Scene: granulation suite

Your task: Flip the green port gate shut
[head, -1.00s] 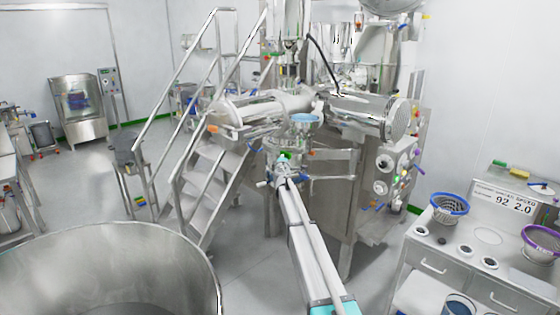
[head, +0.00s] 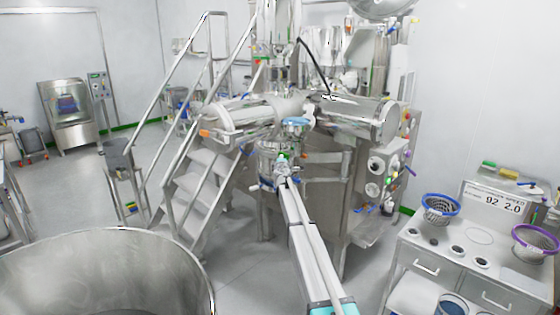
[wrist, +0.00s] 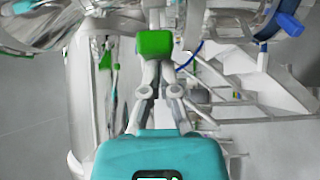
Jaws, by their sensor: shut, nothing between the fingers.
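A small green block (wrist: 154,43), which looks like the green part of the port gate, shows just beyond my fingertips in the wrist view. In the head view a small green spot (head: 282,157) shows at the end of my arm, below a blue-rimmed round part (head: 296,121) of the steel machine. My gripper (wrist: 160,65) is shut and empty, with its fingertips at the near edge of the block. I cannot tell whether they touch it. In the head view my gripper (head: 283,170) is small and partly merges with the machine behind. The gate's hinge and angle are not clear.
Steel stairs with handrails (head: 190,190) stand left of the machine. A large steel drum (head: 110,265) is at the front left. A white cabinet (head: 470,245) with a blue basket (head: 440,207) and a purple basket (head: 535,242) stands at the right. Open floor lies between them.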

